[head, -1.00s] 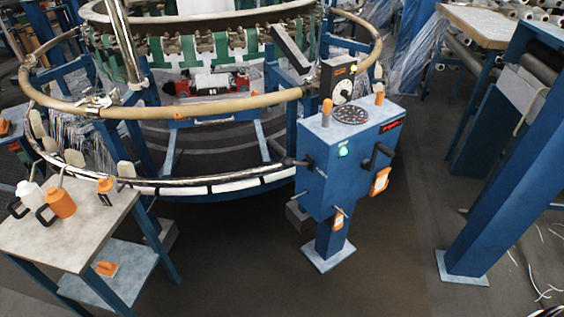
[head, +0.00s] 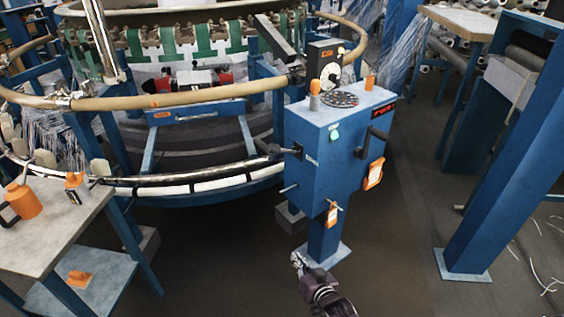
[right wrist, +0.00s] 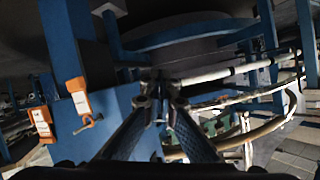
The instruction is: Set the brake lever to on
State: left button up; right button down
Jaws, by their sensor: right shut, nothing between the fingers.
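The blue control pedestal (head: 315,170) stands in the middle of the head view. A black lever with a dark knob (head: 268,147) sticks out of its left side, and a black crank handle (head: 375,141) is on its right face. Orange-tipped knobs (head: 315,90) stand on top; I cannot tell which part is the brake lever. My right gripper (head: 298,262) is low, by the pedestal's foot, below these controls. In the right wrist view its fingers (right wrist: 163,80) are shut and empty, with the blue pedestal and orange tags (right wrist: 80,98) to the left. My left gripper is out of view.
The loom's ring rail (head: 160,100) stands behind and left of the pedestal. A workbench (head: 60,215) with orange bottles is at the left. A blue post (head: 490,180) stands at the right. The floor between pedestal and post is clear.

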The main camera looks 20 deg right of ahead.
aim_at(281, 150)
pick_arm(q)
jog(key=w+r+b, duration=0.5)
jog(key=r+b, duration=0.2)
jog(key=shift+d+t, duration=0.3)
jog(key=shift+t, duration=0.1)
pick_arm(e)
jog(key=w+d+r+m+t, duration=0.1)
jog(key=w+r+t, duration=0.1)
jog(key=r, duration=0.8)
jog(key=w+d+r+m+t, duration=0.1)
jog(key=w+r+t, duration=0.2)
jog(key=r, duration=0.8)
jog(key=w+d+r+m+t, duration=0.1)
jog(key=w+r+t, duration=0.2)
jog(key=r, duration=0.7)
jog(key=shift+d+r+m+t+h, duration=0.2)
jog(key=shift+d+m+t+h, duration=0.15)
jog(key=shift+t, duration=0.35)
jog(key=shift+w, duration=0.15)
